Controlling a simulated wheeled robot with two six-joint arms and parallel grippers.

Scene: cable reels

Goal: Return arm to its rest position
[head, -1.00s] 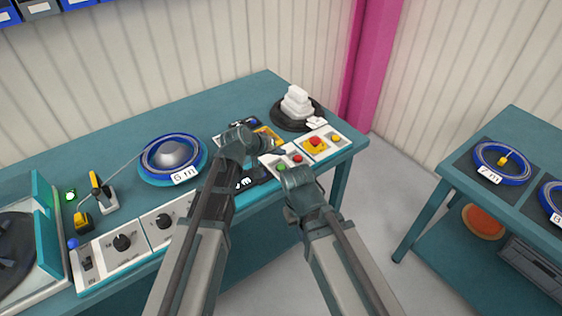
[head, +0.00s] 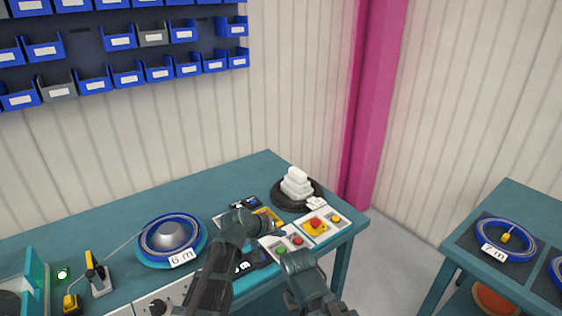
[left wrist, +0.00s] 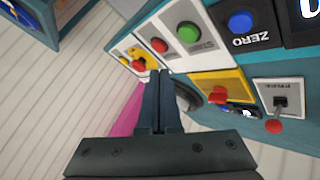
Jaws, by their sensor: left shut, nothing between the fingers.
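In the head view my left gripper (head: 275,234) is above the front of the teal bench, over the control panels. In the left wrist view its two fingers (left wrist: 160,80) are together with nothing between them. They point towards a white panel with a green button (left wrist: 188,33) and a red button (left wrist: 159,45); I cannot tell whether they touch anything. My right gripper (head: 294,264) is beside it, at the bench's front edge. Its fingers do not show clearly.
A 6 m blue cable reel (head: 171,236) lies on the bench (head: 110,235). A stack of white blocks (head: 296,184) stands on a black disc (head: 283,200). A second table (head: 520,205) with a 7 m reel (head: 507,238) is at right. Floor between them is clear.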

